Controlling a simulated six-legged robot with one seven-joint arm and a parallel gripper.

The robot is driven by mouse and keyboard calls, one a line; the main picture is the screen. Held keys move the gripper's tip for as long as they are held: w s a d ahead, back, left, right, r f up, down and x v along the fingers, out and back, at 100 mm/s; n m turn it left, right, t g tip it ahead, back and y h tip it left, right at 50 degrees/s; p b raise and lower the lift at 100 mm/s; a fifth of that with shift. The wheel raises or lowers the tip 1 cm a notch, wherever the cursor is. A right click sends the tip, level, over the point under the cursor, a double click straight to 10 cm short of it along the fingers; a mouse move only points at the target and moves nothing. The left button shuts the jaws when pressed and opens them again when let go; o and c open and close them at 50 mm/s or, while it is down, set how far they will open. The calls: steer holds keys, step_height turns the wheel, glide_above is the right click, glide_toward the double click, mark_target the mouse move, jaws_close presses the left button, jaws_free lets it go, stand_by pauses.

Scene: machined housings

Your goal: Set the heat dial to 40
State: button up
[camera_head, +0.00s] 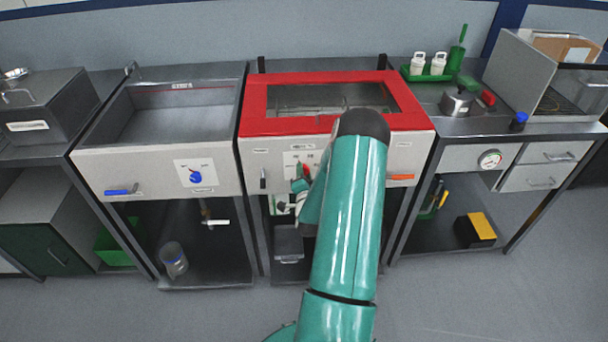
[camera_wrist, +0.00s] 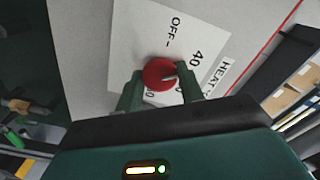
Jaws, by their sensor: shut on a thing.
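The red heat dial (camera_wrist: 160,73) sits on a white plate (camera_wrist: 172,27) marked OFF, 40 and other numbers partly hidden by my gripper. In the wrist view the plate appears turned, with a HEAT label (camera_wrist: 219,76) at its right. The dial's pale pointer mark points right, a little below the 40; its exact setting is hard to tell. My gripper (camera_wrist: 160,80) is shut on the dial, one finger on each side. In the head view the dial (camera_head: 306,170) shows as a small red spot beside my gripper (camera_head: 301,183), on the front of the red-framed housing (camera_head: 256,106).
The left housing (camera_head: 120,165) has a blue dial (camera_head: 195,177) and blue handle (camera_head: 121,190). The red-framed housing has a black handle (camera_head: 263,178) left of the dial and an orange handle (camera_head: 401,177) to the right. A green tray (camera_head: 428,76) with white bottles stands at right.

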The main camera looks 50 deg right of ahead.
stand_by(0.4)
steer(key=o, duration=1)
steer(key=shift+s+a, duration=0.1)
steer(key=v, duration=1.3)
steer(key=shift+s+a, duration=0.25)
